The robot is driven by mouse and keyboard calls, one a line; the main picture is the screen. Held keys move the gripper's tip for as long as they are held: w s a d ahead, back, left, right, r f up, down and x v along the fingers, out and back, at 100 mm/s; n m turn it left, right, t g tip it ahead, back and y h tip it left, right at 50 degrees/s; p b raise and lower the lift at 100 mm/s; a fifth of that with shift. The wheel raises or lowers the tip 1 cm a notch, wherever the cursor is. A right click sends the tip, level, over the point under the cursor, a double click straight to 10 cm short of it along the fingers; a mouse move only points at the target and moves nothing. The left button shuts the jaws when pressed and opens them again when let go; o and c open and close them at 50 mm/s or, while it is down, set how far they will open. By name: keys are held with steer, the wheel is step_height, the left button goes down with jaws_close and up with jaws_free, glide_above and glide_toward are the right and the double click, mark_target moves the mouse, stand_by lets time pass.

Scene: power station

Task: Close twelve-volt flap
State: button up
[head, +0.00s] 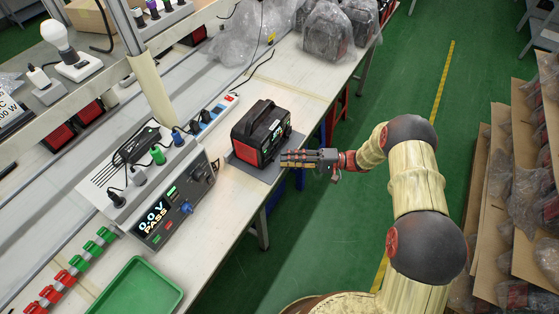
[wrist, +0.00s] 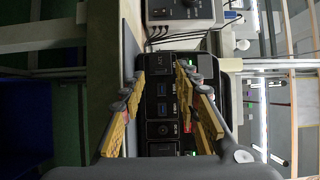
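The power station (head: 262,132), a black box with red sides and a top handle, stands on a dark mat (head: 243,153) on the bench. My gripper (head: 284,160) is beside its lower front in the head view. In the wrist view my gripper (wrist: 160,78) is open, its yellow-padded fingers spread on either side of the front panel (wrist: 162,112). Nothing shows between the fingers except the panel behind. A round socket (wrist: 162,130) sits below the blue ports on the panel. I cannot make out the twelve-volt flap or its position; contact with the panel is unclear.
A tester (head: 160,210) reading "0.0 V PASS" stands left of the power station, with a power strip (head: 213,115) behind it. A green tray (head: 135,290) lies nearer. Plastic-wrapped units (head: 328,32) stand farther back. The green floor (head: 315,235) right of the bench is open.

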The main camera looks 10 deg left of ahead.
steer(key=w+d, duration=0.1)
steer(key=d, duration=0.7)
